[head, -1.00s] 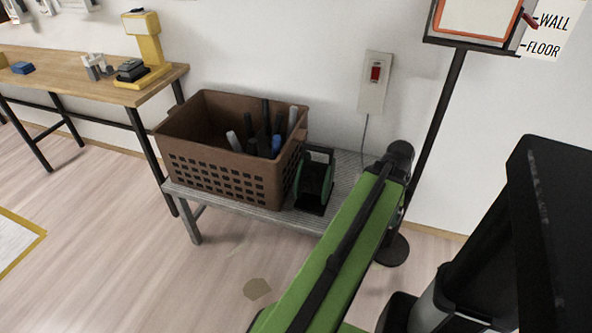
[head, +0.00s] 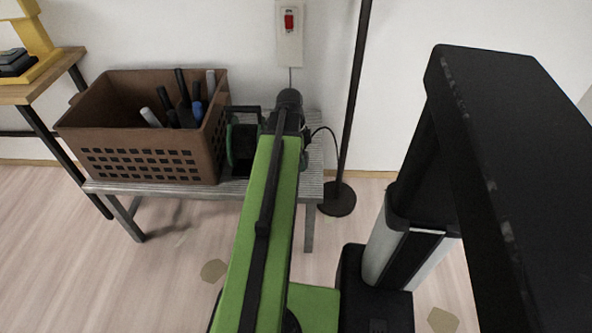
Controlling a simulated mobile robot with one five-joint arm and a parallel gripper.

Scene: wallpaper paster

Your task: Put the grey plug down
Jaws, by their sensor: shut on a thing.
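In the head view my green arm reaches forward over the right part of a low grey bench (head: 160,189). Its black far end (head: 288,100) is above the bench, below the wall switch. My gripper's fingers are hidden behind the arm, and no grey plug shows. A thin dark cord (head: 330,131) loops out to the right of the arm's far end; I cannot tell what it joins.
A brown crate (head: 140,135) with several dark and light tools fills the bench's left part. A black and green device (head: 241,143) stands between the crate and my arm. A red wall switch (head: 289,22) is above. A black pole stand (head: 337,198) is close at right.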

